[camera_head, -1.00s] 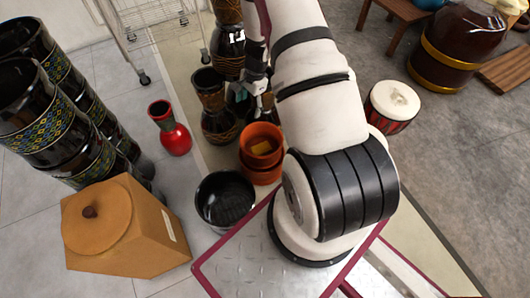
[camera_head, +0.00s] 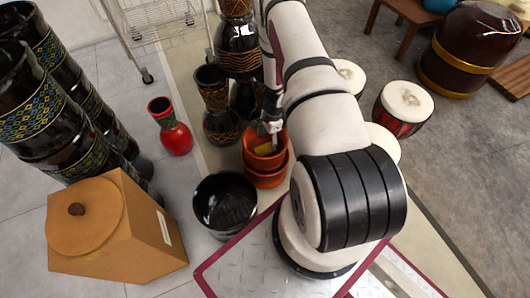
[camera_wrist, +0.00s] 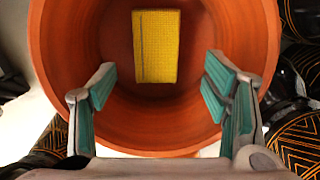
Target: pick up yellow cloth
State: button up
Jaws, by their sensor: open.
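The yellow cloth (camera_wrist: 156,46) is a small flat rectangle on the inside bottom of an orange-brown pot (camera_wrist: 55,40) in the wrist view. In the head view, a bit of the cloth (camera_head: 264,148) shows inside the upper of two stacked pots (camera_head: 252,159). My gripper (camera_wrist: 158,88) is open, with teal finger pads spread to the left and right of the cloth, over the near part of the pot's mouth. Nothing is between the fingers. In the head view, the gripper (camera_head: 272,128) is at the pot's rim, and its fingertips are hard to make out.
A black bucket (camera_head: 225,203) stands left of the pots. Dark patterned drums (camera_head: 216,122) stand close behind them. A red vase (camera_head: 172,130) is farther left, near a tan wooden box (camera_head: 130,240). White-topped drums (camera_head: 405,103) stand right of my arm.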

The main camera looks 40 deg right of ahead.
aim_at(265, 149)
jog(key=f+b, duration=0.1)
jog(key=f, duration=0.1)
jog(key=a+f+b, duration=0.1)
jog(key=f, duration=0.2)
jog(key=shift+a+f+b, duration=0.1)
jog(key=shift+a+b, duration=0.1)
jog(key=shift+b, duration=0.2)
jog(key=c, duration=1.3)
jog(key=shift+c, duration=0.2)
jog(key=shift+r, duration=0.2)
notch_tip(265, 149, up, 10)
jog(key=p, duration=0.4)
jog(key=shift+f, duration=0.1)
